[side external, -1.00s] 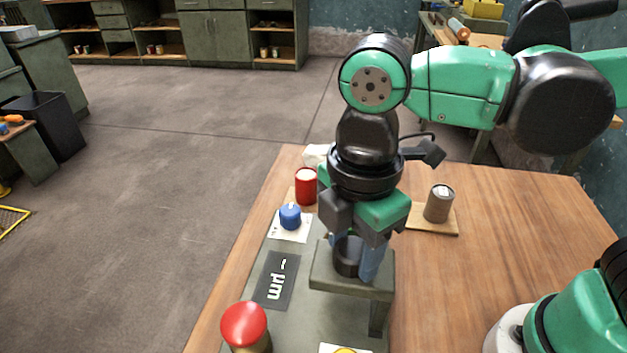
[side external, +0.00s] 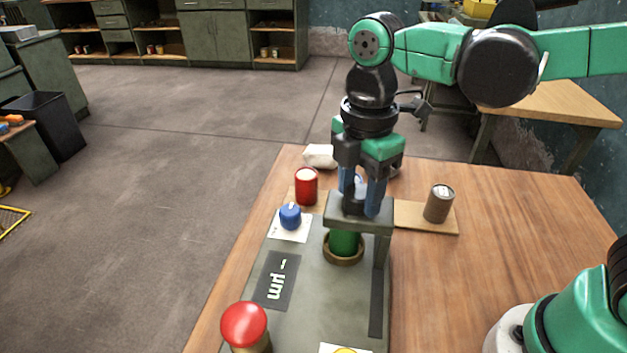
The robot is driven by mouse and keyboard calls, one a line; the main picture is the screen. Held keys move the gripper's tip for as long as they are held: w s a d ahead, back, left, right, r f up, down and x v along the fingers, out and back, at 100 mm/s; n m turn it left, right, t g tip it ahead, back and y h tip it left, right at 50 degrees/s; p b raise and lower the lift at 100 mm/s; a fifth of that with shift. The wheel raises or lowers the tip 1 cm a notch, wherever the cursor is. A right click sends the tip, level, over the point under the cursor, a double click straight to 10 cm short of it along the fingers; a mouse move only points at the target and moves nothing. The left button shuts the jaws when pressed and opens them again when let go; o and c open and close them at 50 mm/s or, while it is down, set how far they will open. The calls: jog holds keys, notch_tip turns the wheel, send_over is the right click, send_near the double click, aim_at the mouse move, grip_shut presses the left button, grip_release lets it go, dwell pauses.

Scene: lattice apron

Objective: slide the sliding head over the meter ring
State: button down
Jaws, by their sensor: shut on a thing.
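The sliding head (side external: 338,222) is a grey-green block raised on a side post, with a dark knob (side external: 354,199) on top. My gripper (side external: 360,208) points down from above, its blue fingers shut on either side of the knob. A brass-coloured ring (side external: 343,259), which looks like the meter ring, lies on the grey plate around the foot of a green cylinder (side external: 345,242). The head hides the cylinder's top and the ring's far part. I cannot tell whether the head is centred over the ring.
The plate (side external: 310,303) carries a dark label (side external: 275,279), a blue knob (side external: 290,216), a red-topped button (side external: 245,324) and a dark track (side external: 377,303). A red can (side external: 306,187) stands behind; a grey can (side external: 439,203) stands on a board at right.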

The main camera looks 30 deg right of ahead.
jog(key=shift+w+d, duration=0.2)
jog(key=shift+c, duration=1.4)
grip_release()
jog(key=shift+r, duration=0.1)
jog(key=shift+r, duration=2.75)
jog(key=shift+f, duration=0.1)
